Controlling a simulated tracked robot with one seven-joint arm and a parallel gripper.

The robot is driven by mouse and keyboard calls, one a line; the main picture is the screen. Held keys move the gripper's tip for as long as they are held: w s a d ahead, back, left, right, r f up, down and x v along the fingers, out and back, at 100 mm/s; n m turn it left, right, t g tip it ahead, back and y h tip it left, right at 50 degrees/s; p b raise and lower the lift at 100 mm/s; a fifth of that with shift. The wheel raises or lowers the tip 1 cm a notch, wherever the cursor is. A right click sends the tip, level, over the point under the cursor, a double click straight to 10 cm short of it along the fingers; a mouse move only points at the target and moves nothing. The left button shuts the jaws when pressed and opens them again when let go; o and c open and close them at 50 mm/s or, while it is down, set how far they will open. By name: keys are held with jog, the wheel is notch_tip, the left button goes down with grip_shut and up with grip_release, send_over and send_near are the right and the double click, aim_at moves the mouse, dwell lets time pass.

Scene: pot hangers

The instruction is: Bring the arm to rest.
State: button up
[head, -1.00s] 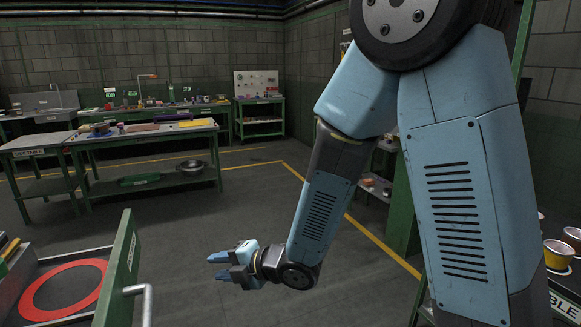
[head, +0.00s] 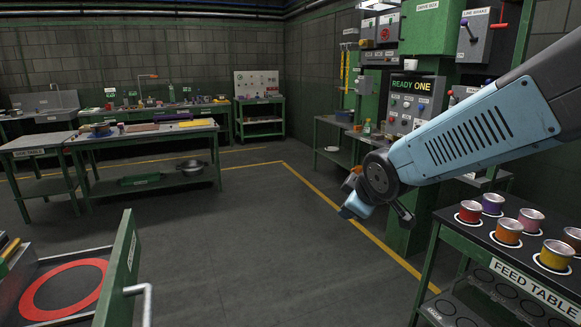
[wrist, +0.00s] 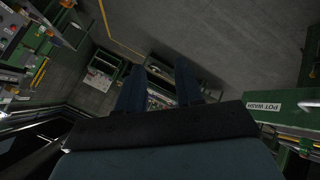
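My gripper (head: 355,207) hangs in the air near the middle of the head view, at the end of my blue and black arm, which reaches in from the right. It is seen partly behind its own wrist joint there. In the wrist view the two dark fingers of my gripper (wrist: 160,85) stand apart with nothing between them, so it is open and empty. It is clear of every table and touches nothing that I can see.
The feed table (head: 540,281) with several coloured pots stands at the lower right, under my arm. An open drawer with a red ring (head: 62,290) is at the lower left. The middle floor is clear.

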jog(key=s+d+r+m+g+h, duration=0.1)
jog(key=s+d+r+m, duration=0.1)
jog(key=s+d+m, duration=0.3)
jog(key=s+d+r+m+g+h, duration=0.1)
jog(key=s+d+m, duration=0.4)
jog(key=s, duration=0.6)
notch_tip(320, 180, up, 2)
jog(key=shift+s+r+m+g, duration=0.15)
jog(key=shift+s+m+g, duration=0.25)
jog(key=shift+m+g, duration=0.4)
jog(key=shift+a, duration=0.15)
